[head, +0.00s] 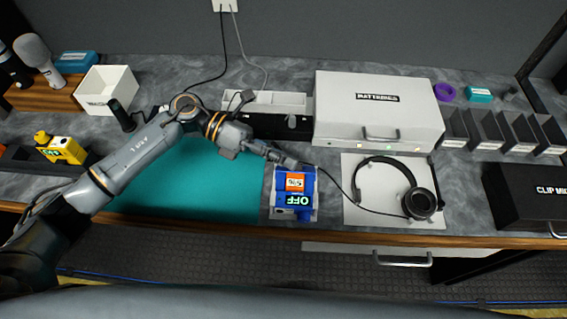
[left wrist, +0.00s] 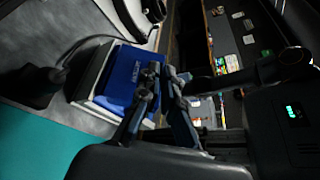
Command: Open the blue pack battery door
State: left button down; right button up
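The blue pack (head: 280,186) sits on a light pad near the table's front edge, right of the teal mat. Its top shows an orange label and a green OFF display. In the left wrist view a blue side of it (left wrist: 122,72) shows with white lettering, too small to read. I cannot make out whether its battery door is open. My left gripper (head: 293,163) is just above the pack's far edge, its fingertips close together with nothing visible between them. The left wrist view shows the fingertips (left wrist: 161,71) beside the pack; contact cannot be told. My right gripper is not in view.
Headphones (head: 421,204) lie on a white pad to the right, their cable running near the pack. A white BATTERIES case (head: 375,120) stands behind. A yellow pack (head: 62,150) is at the left. The teal mat (head: 200,180) is bare under my left arm.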

pick_arm(q)
jog(key=w+n+g+h+b, duration=0.1)
jog(key=w+n+b, duration=0.1)
jog(key=n+b, duration=0.1)
jog(key=shift+w+b, duration=0.25)
jog(key=shift+b, duration=0.2)
jog(key=n+b, duration=0.1)
jog(key=w+n+g+h+b, duration=0.1)
jog(key=n, duration=0.1)
jog(key=shift+w+f, duration=0.1)
jog(key=shift+w, duration=0.2)
jog(key=shift+w+n+g+b, duration=0.2)
jog(key=shift+n+g+b, duration=0.1)
jog(key=shift+n+b, duration=0.15)
jog(key=c, duration=1.8)
grip_release()
